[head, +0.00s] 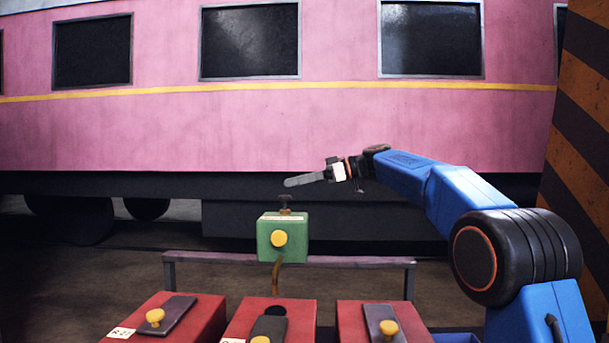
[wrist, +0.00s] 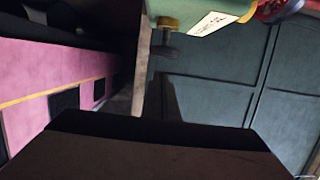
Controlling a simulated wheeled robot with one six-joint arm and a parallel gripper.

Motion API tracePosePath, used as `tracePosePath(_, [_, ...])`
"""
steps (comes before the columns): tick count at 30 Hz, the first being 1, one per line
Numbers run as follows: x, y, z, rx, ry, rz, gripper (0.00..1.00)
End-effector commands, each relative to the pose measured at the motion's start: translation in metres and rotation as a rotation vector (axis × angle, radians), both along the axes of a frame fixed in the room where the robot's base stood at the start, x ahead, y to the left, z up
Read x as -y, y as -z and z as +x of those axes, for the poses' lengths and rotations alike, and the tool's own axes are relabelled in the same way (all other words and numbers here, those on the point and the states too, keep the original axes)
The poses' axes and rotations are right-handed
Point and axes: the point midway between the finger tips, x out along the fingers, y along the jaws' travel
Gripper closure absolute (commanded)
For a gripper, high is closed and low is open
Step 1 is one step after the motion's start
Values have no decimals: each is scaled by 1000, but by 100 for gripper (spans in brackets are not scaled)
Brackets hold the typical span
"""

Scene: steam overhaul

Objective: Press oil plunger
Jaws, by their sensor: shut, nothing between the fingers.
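The oil plunger (head: 285,200) is a dark T-shaped knob on a short stem on top of a small green box (head: 267,246), which has a yellow round knob (head: 279,238) on its front. In the wrist view the plunger (wrist: 165,47) sticks out from the green box (wrist: 192,12), near the upper middle. My gripper (head: 288,183) is shut and empty, with its long grey fingers just above the plunger in the head view. I cannot tell if they touch. In the wrist view the fingers (wrist: 170,100) are dark and below the plunger.
Three red boxes with dark levers and yellow knobs stand in front: left (head: 197,315), middle (head: 296,318), right (head: 352,325). A brown pipe (head: 276,275) hangs below the green box, before a low rail (head: 340,261). A pink carriage (head: 250,130) stands behind; a striped pillar (head: 580,130) is at right.

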Motion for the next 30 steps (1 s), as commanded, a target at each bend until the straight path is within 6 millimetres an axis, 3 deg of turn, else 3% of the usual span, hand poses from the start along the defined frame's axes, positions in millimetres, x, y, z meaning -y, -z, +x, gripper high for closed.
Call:
tracePosePath(6, [0, 18, -1, -1, -1, 0, 100])
tracePosePath(20, [0, 23, 0, 0, -1, 0, 100])
tracePosePath(30, [0, 52, 0, -1, -1, -2, 100])
